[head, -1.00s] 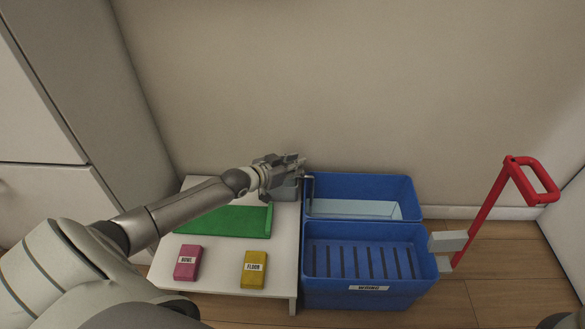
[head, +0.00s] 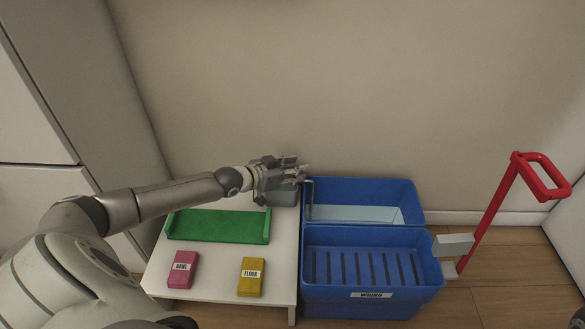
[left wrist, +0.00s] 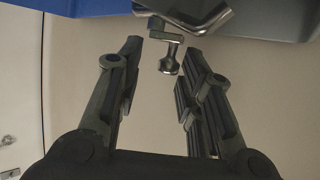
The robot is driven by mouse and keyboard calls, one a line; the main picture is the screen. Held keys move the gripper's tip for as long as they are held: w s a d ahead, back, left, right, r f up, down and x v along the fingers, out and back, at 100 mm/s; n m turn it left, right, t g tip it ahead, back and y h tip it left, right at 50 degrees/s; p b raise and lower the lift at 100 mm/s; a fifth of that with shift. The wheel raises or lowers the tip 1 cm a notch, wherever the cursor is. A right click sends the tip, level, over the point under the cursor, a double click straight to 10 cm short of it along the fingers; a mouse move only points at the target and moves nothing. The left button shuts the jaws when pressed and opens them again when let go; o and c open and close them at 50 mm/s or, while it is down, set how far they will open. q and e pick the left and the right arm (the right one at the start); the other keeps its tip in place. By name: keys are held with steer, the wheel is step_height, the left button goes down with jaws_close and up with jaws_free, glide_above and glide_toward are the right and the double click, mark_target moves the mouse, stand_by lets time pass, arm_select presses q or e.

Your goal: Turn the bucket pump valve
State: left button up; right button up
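The pump is a grey box (head: 284,196) at the back right corner of the low white table, with a metal spout (head: 309,186) at the blue bucket's left edge. My left gripper (head: 299,170) is over the grey box, partly covering it. In the left wrist view, a shiny metal valve handle (left wrist: 169,64) with a rounded knob end hangs below a metal fitting (left wrist: 190,14). The handle is between the two spread fingers of my left gripper (left wrist: 165,52), with visible gaps on both sides. My right gripper is not seen.
The blue two-part bucket (head: 420,262) has pale water (head: 350,213) in its back part and a slotted wringer with a red handle (head: 490,215).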

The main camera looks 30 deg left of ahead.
arm_select(q)
steer(key=shift+s+a, duration=0.1)
steer(key=shift+a, duration=0.15)
steer(key=shift+s+a+r, duration=0.1)
steer(key=shift+s+a, duration=0.1)
steer(key=shift+s, duration=0.25)
steer(key=v, duration=1)
steer(key=shift+s+r, duration=0.25)
steer(key=shift+s, duration=0.1)
steer(key=shift+d, duration=0.15)
steer(key=shift+s, duration=0.1)
